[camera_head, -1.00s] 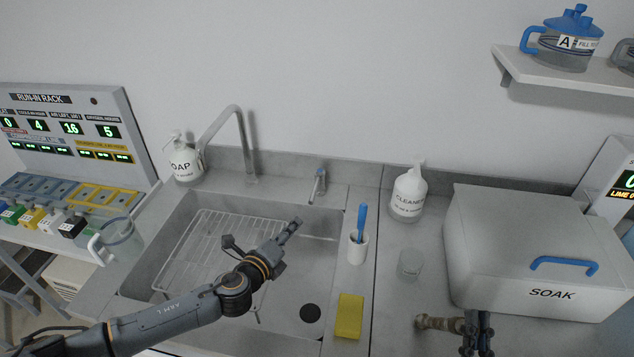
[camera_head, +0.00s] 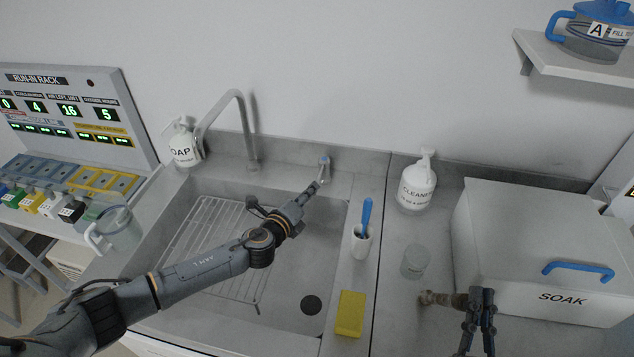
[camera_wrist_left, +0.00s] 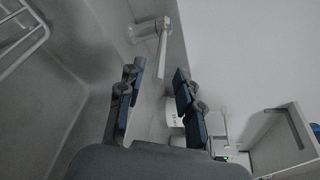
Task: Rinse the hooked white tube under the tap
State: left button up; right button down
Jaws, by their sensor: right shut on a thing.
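My left gripper (camera_head: 314,189) is over the sink's back right, just in front of the small tap lever (camera_head: 324,167). In the left wrist view its fingers (camera_wrist_left: 158,78) are apart, and the lever (camera_wrist_left: 162,48) stands beyond the gap between them. The tall bent spout (camera_head: 245,130) rises behind the sink (camera_head: 325,245); no water shows at it. My right gripper (camera_head: 482,298) is shut on a short tan tube-like piece (camera_head: 438,298), which sticks out to the left above the right counter. I cannot tell whether this is the hooked white tube; the grip hides part of it.
A wire rack (camera_head: 205,235) lies in the sink. A yellow sponge (camera_head: 350,313), a white cup with a blue brush (camera_head: 361,243), a clear beaker (camera_head: 415,261) and a cleaner bottle (camera_head: 417,185) stand right of it. The soak box (camera_head: 535,240) is at right, the soap bottle (camera_head: 182,145) back left.

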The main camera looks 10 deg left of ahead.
aim_at(317, 181)
pick_arm(q)
jog(key=shift+b+x, duration=0.3)
jog(key=shift+x, duration=2.8)
jog(key=shift+c, duration=0.2)
grip_shut()
